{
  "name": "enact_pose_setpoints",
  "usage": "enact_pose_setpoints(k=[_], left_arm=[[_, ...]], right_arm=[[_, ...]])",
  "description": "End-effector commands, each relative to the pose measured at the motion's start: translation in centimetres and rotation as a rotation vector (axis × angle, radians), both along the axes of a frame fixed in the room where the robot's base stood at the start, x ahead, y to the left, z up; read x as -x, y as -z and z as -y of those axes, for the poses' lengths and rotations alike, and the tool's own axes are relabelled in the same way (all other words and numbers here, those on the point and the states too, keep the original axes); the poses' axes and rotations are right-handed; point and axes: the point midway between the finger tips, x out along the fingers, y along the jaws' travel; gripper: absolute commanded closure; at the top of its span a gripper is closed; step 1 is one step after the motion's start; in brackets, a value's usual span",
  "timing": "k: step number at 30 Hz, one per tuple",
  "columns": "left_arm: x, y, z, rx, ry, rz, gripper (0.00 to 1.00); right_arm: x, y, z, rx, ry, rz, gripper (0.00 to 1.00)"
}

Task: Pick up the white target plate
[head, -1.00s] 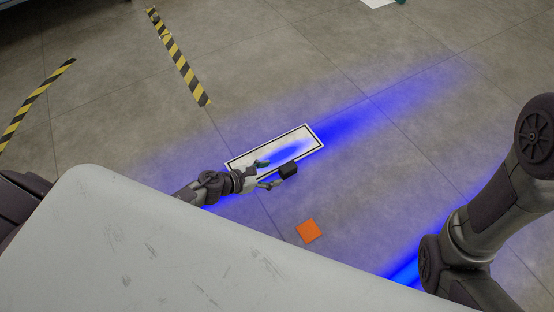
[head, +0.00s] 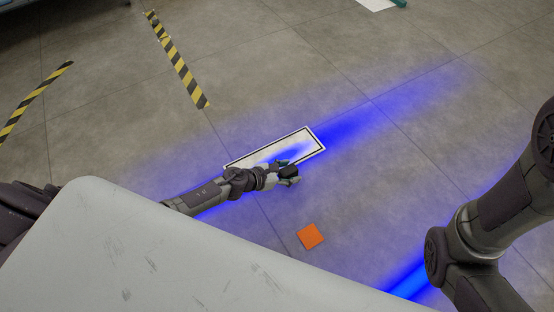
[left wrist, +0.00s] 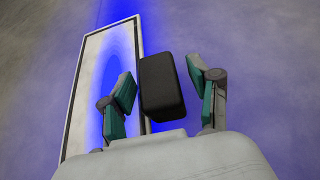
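A white rectangular plate (head: 310,147) with a black border line lies on the floor in the middle of the head view. It also shows at the left of the left wrist view (left wrist: 92,75), under blue light. My left gripper (head: 289,172) is at the plate's near edge and hides part of it. In the left wrist view the gripper's teal-padded fingers (left wrist: 163,97) are apart, with a black box (left wrist: 160,80) between them. Gaps show on both sides of the box. No finger is on the plate. My right arm shows at the right; its gripper is out of view.
An orange square (head: 310,236) lies on the floor nearer to me. Yellow-black striped tape (head: 178,62) marks the floor at the upper left. Another white item (head: 375,4) lies at the top edge. The floor right of the plate is clear.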

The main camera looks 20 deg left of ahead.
Motion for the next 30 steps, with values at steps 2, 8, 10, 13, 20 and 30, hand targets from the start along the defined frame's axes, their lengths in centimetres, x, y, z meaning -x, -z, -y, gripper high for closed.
enact_pose_setpoints(k=[2, 8, 10, 13, 20, 30], left_arm=[[0.0, 0.0, 0.0, 0.0, 0.0, 0.0, 0.57], [0.0, 0.0, 0.0, 0.0, 0.0, 0.0, 0.9], [0.0, 0.0, 0.0, 0.0, 0.0, 0.0, 1.0], [0.0, 0.0, 0.0, 0.0, 0.0, 0.0, 1.0], [-0.1, -0.2, 0.0, 0.0, 0.0, 0.002, 1.0], [-0.1, -2.9, 0.0, 0.0, 0.001, 0.005, 1.0]], right_arm=[[0.0, 0.0, 0.0, 0.0, 0.0, 0.0, 0.34], [0.0, 0.0, 0.0, 0.0, 0.0, 0.0, 0.34], [0.0, 0.0, 0.0, 0.0, 0.0, 0.0, 0.34], [0.0, 0.0, 0.0, 0.0, 0.0, 0.0, 0.34], [0.0, 0.0, 0.0, 0.0, 0.0, -0.001, 0.34], [-0.1, -2.5, 0.0, 0.001, 0.001, -0.003, 0.34]])
